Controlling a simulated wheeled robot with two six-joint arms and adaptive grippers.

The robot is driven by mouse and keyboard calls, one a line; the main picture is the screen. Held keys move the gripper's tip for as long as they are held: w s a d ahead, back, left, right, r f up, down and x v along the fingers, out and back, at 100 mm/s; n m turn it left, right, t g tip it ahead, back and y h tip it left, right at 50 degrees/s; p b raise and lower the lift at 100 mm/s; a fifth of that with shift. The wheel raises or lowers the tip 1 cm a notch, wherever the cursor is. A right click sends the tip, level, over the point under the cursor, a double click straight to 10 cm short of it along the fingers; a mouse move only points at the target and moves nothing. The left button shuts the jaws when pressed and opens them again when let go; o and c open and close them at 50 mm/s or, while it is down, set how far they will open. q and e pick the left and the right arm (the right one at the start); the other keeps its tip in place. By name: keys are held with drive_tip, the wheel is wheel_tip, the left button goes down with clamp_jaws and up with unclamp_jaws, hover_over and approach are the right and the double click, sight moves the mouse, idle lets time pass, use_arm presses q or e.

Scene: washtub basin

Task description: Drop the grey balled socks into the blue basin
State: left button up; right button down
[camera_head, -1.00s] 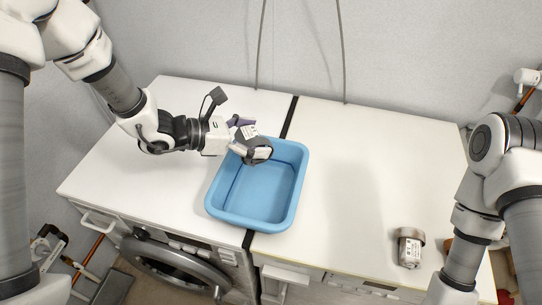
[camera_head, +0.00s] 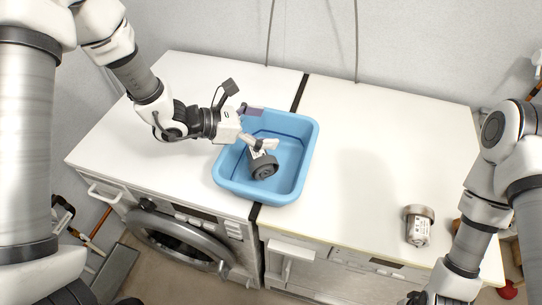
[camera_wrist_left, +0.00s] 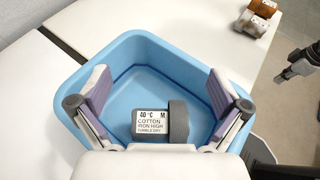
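The grey balled socks (camera_head: 264,166), a dark grey roll with a white label, are inside the blue basin (camera_head: 306,160), below my left gripper (camera_head: 257,128). In the left wrist view the socks (camera_wrist_left: 178,122) show between the widely spread purple-padded fingers (camera_wrist_left: 160,85), apart from both. Whether they rest fully on the basin floor is hard to tell. My left gripper is open and empty above the basin's left part. My right gripper shows only as a dark bit at the bottom edge of the head view, and small at the right of the left wrist view (camera_wrist_left: 298,64).
A beige-grey labelled roll (camera_head: 418,226) stands on the white counter (camera_head: 360,150) at right, with a brownish item (camera_head: 457,227) partly behind my right arm. The counter between basin and roll is clear. A washing machine (camera_head: 180,240) is below the counter.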

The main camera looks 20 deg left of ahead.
use_arm(q)
drive_tip(key=shift+w+f, duration=0.15)
drive_tip(key=shift+w, duration=0.1)
drive_tip(key=shift+s+a+r, duration=0.25)
drive_tip(key=shift+a+r, duration=0.05)
drive_tip(key=shift+a, duration=0.05)
drive_tip(key=v, duration=1.1)
drive_tip(key=shift+a+f, duration=0.1)
